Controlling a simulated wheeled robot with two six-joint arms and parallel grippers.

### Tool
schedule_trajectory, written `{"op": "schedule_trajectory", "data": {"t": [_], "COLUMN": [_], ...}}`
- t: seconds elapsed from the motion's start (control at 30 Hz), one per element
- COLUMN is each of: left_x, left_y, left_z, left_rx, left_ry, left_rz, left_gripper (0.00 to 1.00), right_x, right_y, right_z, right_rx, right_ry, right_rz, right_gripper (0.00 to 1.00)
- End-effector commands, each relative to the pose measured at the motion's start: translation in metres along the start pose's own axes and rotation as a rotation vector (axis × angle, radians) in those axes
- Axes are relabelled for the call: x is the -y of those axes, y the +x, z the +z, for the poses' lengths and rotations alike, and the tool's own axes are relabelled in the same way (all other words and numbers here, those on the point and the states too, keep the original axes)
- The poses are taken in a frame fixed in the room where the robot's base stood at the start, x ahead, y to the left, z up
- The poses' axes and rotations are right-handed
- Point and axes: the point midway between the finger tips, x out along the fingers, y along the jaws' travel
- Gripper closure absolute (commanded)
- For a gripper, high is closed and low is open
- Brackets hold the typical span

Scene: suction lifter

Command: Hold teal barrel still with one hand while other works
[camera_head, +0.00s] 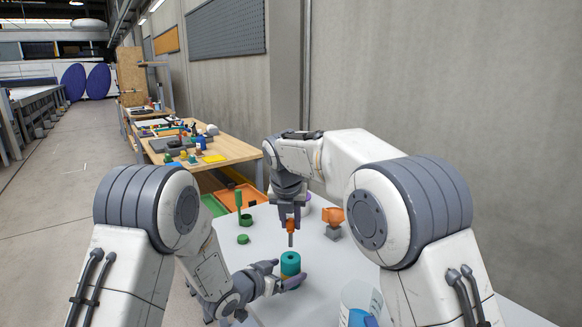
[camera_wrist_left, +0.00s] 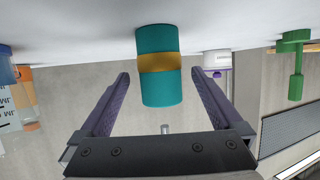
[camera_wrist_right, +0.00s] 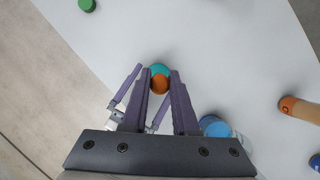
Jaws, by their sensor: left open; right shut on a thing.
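The teal barrel (camera_head: 290,262) stands upright on the light table, with a yellow-orange band around its middle. In the left wrist view the barrel (camera_wrist_left: 160,90) sits between the fingers of my left gripper (camera_wrist_left: 161,76), with a gap on both sides. My left gripper (camera_head: 287,273) is open around it, low over the table. My right gripper (camera_head: 290,217) is above the barrel, shut on an orange-handled tool (camera_head: 291,226) with a grey shaft pointing down. In the right wrist view the tool's orange end (camera_wrist_right: 160,85) covers part of the barrel (camera_wrist_right: 160,69).
An orange part on a grey base (camera_head: 333,222) stands behind right. A clear container (camera_head: 357,297) is near the front right. A cluttered wooden workbench (camera_head: 230,149) stands behind.

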Motion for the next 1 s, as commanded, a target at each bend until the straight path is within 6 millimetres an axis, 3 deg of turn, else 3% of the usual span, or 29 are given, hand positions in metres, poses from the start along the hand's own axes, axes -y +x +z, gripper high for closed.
{"op": "schedule_trajectory", "data": {"t": [0.7,0.87,1.0], "left_x": [0.001,0.001,0.002], "left_y": [-0.012,-0.033,-0.064], "left_z": [0.000,-0.001,-0.001], "left_rx": [-0.001,0.000,-0.001], "left_ry": [-0.001,-0.001,-0.001], "left_rz": [-0.002,-0.003,-0.005], "left_gripper": [0.00,0.00,0.00], "right_x": [0.000,0.000,0.000], "right_y": [0.000,0.000,0.000], "right_z": [0.000,0.000,0.000], "right_rx": [0.000,0.000,0.000], "right_ry": [0.000,0.000,0.000], "right_rz": [0.000,0.000,0.000], "right_gripper": [1.00,1.00,1.00]}}
